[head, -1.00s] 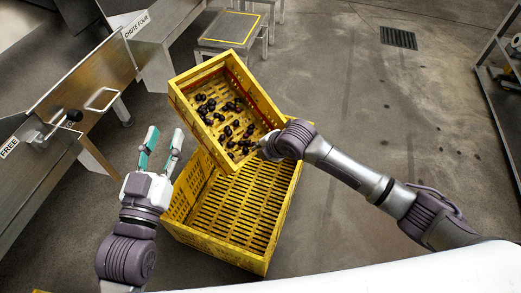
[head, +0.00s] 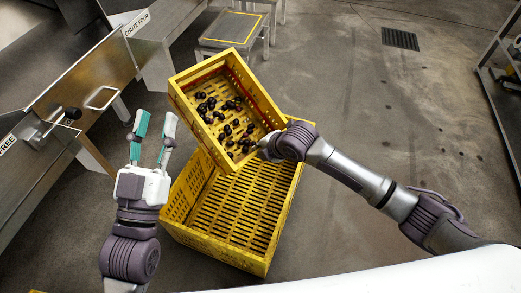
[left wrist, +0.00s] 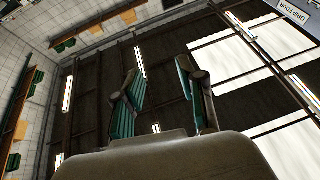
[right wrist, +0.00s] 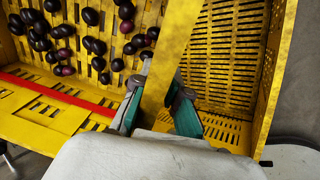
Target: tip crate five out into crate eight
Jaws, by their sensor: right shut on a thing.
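A yellow crate (head: 262,101) with a red stripe is held tilted above another yellow crate (head: 284,208). Several dark round fruits (head: 222,113) lie inside the tilted crate. The lower crate stands on the floor, and its slatted bottom looks empty where it shows. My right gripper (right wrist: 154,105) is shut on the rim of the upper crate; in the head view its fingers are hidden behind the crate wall. My left gripper (head: 153,128) is open and empty, left of both crates, fingers pointing up. No crate numbers are readable.
A steel chute marked "CHUTE FOUR" (head: 137,25) and a steel bench with handles (head: 103,97) stand at the left. A small stand with a yellow-edged top (head: 233,28) is behind the crates. A rack (head: 500,90) is at the right edge. The floor between is clear.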

